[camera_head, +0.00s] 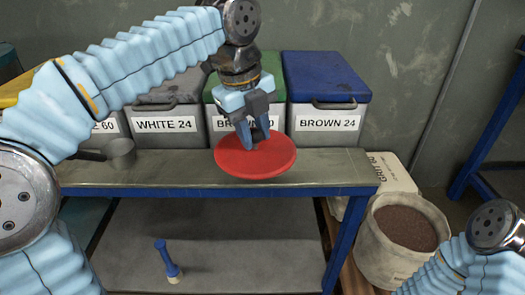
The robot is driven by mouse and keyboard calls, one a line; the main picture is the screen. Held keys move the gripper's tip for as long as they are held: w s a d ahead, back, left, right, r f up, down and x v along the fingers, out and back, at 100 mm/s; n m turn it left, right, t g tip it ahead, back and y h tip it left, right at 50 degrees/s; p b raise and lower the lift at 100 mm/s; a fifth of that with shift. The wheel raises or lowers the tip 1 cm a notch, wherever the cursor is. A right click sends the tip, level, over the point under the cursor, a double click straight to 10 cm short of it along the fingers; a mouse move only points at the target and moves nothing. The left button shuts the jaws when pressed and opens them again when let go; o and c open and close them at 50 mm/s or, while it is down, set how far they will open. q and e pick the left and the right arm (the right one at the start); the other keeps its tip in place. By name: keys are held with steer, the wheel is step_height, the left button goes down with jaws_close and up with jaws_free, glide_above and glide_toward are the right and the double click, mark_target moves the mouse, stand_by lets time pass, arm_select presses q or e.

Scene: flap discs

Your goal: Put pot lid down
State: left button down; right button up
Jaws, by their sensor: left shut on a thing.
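The pot lid is a round red disc (255,160) with a dark knob on top. My left gripper (252,138) comes down from above and is shut on the knob. The lid appears near the front edge of the workbench (330,168). I cannot tell whether it touches the bench top or hangs just above it. A small metal pot with a handle (121,154) stands on the bench to the left. My right arm shows at the lower right, but its gripper is out of view.
Lidded bins stand along the back of the bench, including a blue-lidded one (325,78) and one labelled WHITE 24 (166,124). A sack of brown grit (405,228) stands on the right. A blue-handled tool (168,260) stands below the bench. The bench's right end is clear.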

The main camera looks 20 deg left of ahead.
mark_target(261, 144)
arm_select(q)
steer(key=shift+w+d+f, duration=0.25)
steer(key=shift+w+f, duration=0.15)
steer(key=shift+f, duration=0.15)
steer(key=shift+w+d+f, duration=0.2)
steer(key=shift+w+f, duration=0.15)
steer(key=shift+f, duration=0.2)
steer(key=shift+w+d+f+b, duration=0.15)
steer(key=shift+f+b, duration=0.3)
steer(key=shift+f, duration=1.35)
steer(key=shift+f, duration=0.1)
steer(key=c, duration=0.8)
jaws_free()
steer(key=shift+r, duration=0.25)
steer(key=r+p, duration=0.1)
steer(key=r, duration=0.2)
steer(key=s+a+r+p, duration=0.1)
steer(key=r, duration=0.3)
steer(key=r+p, duration=0.1)
steer(key=r, duration=0.2)
steer(key=shift+s+a+r, duration=0.2)
steer(key=shift+s+r, duration=0.05)
steer(key=shift+r, duration=0.15)
steer(key=shift+s+a+r, duration=0.1)
steer(key=shift+r, duration=0.25)
